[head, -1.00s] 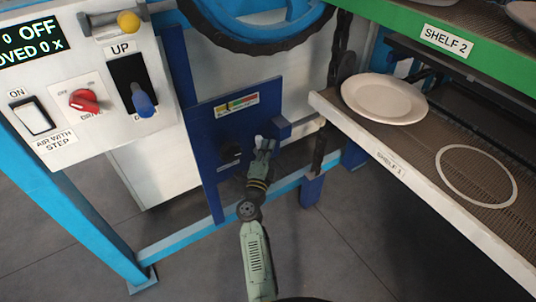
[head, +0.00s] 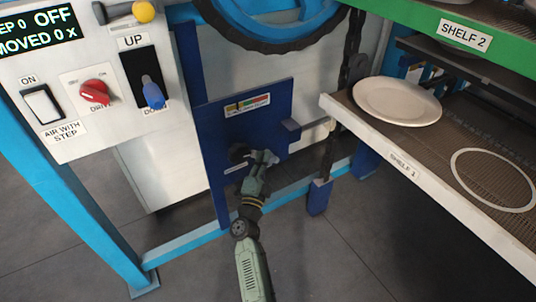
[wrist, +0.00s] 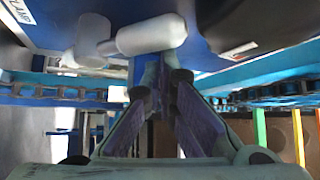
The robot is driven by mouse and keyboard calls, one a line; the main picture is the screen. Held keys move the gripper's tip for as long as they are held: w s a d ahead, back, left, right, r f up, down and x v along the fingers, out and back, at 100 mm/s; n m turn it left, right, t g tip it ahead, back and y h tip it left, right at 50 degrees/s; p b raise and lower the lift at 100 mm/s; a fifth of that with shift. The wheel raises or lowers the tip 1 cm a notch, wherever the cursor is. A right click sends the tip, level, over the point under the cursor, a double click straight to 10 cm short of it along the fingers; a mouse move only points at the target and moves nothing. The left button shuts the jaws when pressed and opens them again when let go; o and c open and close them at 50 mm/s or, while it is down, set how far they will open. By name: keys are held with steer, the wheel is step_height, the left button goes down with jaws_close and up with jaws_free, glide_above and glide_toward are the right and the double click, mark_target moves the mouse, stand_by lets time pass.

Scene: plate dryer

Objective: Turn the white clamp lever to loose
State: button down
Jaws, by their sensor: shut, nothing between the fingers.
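The white clamp lever shows large in the wrist view as a rounded white handle (wrist: 152,35) lying roughly sideways, with a white stub at its left end. It is mounted in front of the dark blue panel (head: 220,130), which carries a label with a coloured band (head: 247,104). My gripper (head: 264,158) is at the panel's lower right part. In the wrist view its fingers (wrist: 163,62) are shut and empty, with the tips just below the handle. I cannot tell whether they touch it. In the head view the lever is too small to separate clearly from the fingertips.
A dark knob (head: 239,152) sits just left of my gripper. The control box (head: 75,125) is at left, the shelf with a white plate (head: 397,101) at right.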

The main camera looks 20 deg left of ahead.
steer(key=shift+s+a+f+b, duration=0.2)
steer(key=shift+s+a+f, duration=0.1)
steer(key=shift+f, duration=0.4)
steer(key=shift+s+a+f+b, duration=0.15)
steer(key=shift+s+f, duration=0.15)
steer(key=shift+f, duration=0.35)
steer(key=shift+s+a+f+b, duration=0.2)
steer(key=shift+s+a+f, duration=0.1)
steer(key=shift+f, duration=0.4)
